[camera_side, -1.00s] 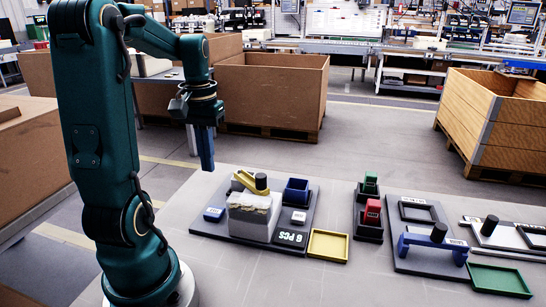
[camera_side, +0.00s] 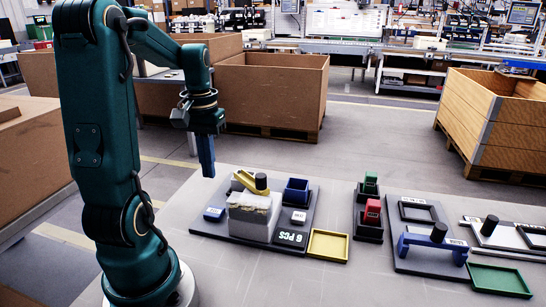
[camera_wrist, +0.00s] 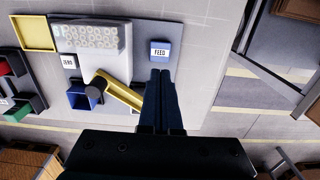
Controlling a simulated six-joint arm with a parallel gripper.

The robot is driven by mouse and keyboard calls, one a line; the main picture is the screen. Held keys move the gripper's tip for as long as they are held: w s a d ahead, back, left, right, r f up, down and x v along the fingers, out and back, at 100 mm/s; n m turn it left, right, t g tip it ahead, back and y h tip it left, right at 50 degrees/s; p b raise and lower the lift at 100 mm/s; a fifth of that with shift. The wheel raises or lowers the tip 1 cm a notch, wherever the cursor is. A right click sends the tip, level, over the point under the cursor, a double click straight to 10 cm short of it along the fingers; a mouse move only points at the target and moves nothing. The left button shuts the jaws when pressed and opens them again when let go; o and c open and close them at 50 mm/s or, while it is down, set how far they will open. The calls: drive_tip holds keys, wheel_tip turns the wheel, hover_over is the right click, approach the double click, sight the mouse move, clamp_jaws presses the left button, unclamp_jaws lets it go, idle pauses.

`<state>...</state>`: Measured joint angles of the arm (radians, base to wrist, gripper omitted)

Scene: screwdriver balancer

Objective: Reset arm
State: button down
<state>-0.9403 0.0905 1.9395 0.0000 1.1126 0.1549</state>
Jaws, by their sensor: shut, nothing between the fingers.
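My gripper (camera_side: 207,160) hangs with its fingers pointing down, above the table's back left edge and left of the work stations. Its dark blue fingers are shut with nothing between them; they also show pressed together in the wrist view (camera_wrist: 161,75). In the wrist view the fingers show between the yellow lever (camera_wrist: 121,94) and the open floor. They look apart from every object.
A dark board carries a blue FEED block (camera_side: 214,214), a pale block (camera_side: 250,217) and a blue bin (camera_side: 297,190). A yellow tray (camera_side: 328,245), a blue bridge (camera_side: 432,246) and a green tray (camera_side: 499,280) stand further right. The table's front left is clear.

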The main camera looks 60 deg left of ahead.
drive_tip(key=shift+f, duration=3.8)
drive_tip(key=shift+f, duration=0.95)
drive_tip(key=shift+r, duration=3.5)
wheel_tip(320, 180, up, 6)
hover_over(214, 210)
drive_tip(key=shift+d, duration=0.15)
drive_tip(key=shift+f, duration=5.55)
